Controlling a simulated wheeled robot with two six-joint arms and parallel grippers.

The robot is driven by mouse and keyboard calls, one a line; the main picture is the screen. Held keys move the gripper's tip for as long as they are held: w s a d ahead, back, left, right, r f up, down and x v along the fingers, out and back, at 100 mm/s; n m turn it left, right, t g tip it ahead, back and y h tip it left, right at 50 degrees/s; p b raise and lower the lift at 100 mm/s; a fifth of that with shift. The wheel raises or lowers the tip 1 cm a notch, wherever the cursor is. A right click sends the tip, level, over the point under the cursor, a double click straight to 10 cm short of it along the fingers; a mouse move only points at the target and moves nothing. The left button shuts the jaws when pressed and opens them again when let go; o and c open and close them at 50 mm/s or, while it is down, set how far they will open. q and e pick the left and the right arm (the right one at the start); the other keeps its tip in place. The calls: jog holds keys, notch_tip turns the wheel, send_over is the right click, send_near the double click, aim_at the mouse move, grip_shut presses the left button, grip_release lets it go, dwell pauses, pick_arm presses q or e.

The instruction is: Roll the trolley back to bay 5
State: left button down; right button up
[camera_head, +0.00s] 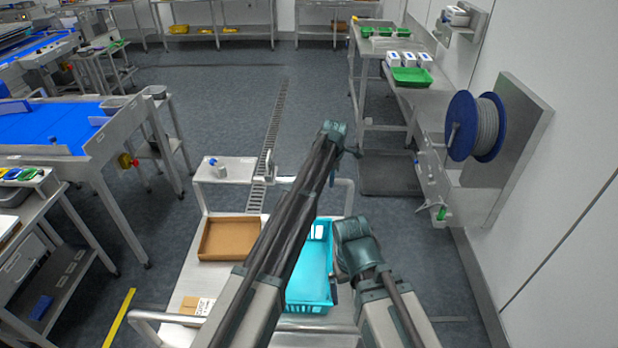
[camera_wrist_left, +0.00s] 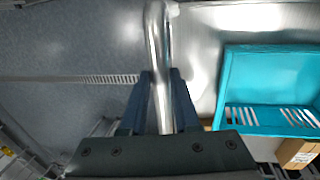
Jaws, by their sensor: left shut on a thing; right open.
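The trolley (camera_head: 181,284) is a pale metal flatbed with raised tube handles. It carries a brown tray (camera_head: 204,248), a turquoise crate (camera_head: 312,272) and a small labelled cardboard box (camera_head: 196,307). In the left wrist view, my left gripper (camera_wrist_left: 162,76) is shut on a shiny tube handle (camera_wrist_left: 157,35), with one finger on each side. The crate (camera_wrist_left: 240,75) shows to its right there. No bay number is readable.
A blue-belted conveyor table (camera_head: 50,128) stands left. A steel bench (camera_head: 437,98) with green trays stands right, near a wall-mounted blue hose reel (camera_head: 474,127). A floor drain (camera_head: 274,135) runs away from the trolley. Yellow tape (camera_head: 119,317) lies front left. The floor beyond is open.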

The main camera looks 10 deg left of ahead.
pick_arm(q)
jog(key=d, duration=0.8)
jog(key=shift+w+d, duration=0.3)
jog(key=shift+d, duration=0.1)
jog(key=c, duration=0.7)
grip_release()
jog(key=shift+o, duration=0.2)
jog(key=shift+r, duration=0.1)
notch_tip(320, 180, up, 13)
jog(key=s+p, duration=0.2)
jog(key=p, duration=1.1)
jog(key=shift+s+r+p, duration=0.2)
jog(key=shift+s+p, duration=0.1)
jog(key=shift+s, duration=0.1)
